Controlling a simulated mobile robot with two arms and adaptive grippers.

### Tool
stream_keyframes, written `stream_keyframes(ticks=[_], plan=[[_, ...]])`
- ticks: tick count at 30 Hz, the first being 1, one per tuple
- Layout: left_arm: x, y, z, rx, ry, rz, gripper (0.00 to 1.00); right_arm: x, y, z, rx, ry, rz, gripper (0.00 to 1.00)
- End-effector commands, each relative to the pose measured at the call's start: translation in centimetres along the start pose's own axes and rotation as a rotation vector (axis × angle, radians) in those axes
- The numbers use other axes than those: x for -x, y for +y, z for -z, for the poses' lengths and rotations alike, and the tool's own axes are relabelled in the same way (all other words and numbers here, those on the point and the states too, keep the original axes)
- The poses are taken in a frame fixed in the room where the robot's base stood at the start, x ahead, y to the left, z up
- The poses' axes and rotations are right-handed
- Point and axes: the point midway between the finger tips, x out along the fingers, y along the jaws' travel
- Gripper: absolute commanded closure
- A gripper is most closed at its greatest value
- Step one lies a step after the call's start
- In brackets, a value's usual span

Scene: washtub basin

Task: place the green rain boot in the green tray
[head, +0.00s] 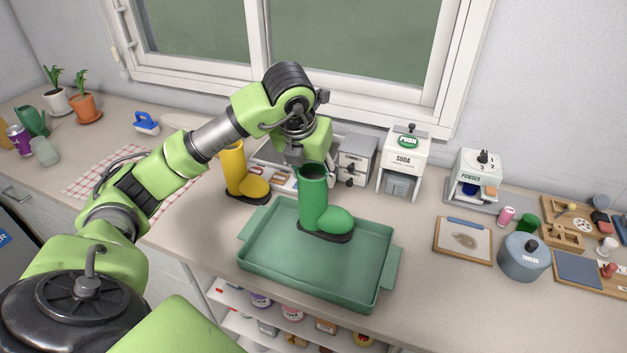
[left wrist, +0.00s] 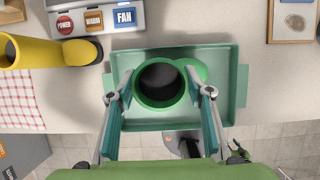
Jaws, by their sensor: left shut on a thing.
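The green rain boot (head: 315,202) is upright, with its toe pointing right. My left gripper (head: 312,160) comes from above and is shut on the boot's upper shaft. In the left wrist view its fingers (left wrist: 160,88) are on both sides of the boot's round opening (left wrist: 160,100). The green tray (head: 300,273) lies on the counter near its front edge. The boot's dark sole is within the tray's outline, toward the back. I cannot tell whether the sole touches the tray floor. My right gripper is in neither view.
A yellow boot (head: 233,170) stands behind and left of the tray. Behind are the soda dispenser (head: 404,165) and powder dispenser (head: 476,180). A clipboard (head: 463,241) and blue-grey pot (head: 524,256) are to the right. The tray's front half is empty.

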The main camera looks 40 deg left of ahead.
Motion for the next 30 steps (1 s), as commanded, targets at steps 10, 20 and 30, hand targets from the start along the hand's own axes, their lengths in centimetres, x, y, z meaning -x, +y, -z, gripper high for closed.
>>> stream_keyframes(ticks=[10,20,30], plan=[[-3.1,0.0,1.0,0.0,0.001,0.0,0.96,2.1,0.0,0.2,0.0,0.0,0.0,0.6],[-3.5,-0.1,1.1,0.0,0.0,0.0,0.96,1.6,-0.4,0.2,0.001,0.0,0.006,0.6],[-3.5,-0.1,1.2,0.0,0.002,0.0,0.36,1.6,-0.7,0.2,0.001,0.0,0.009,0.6]])
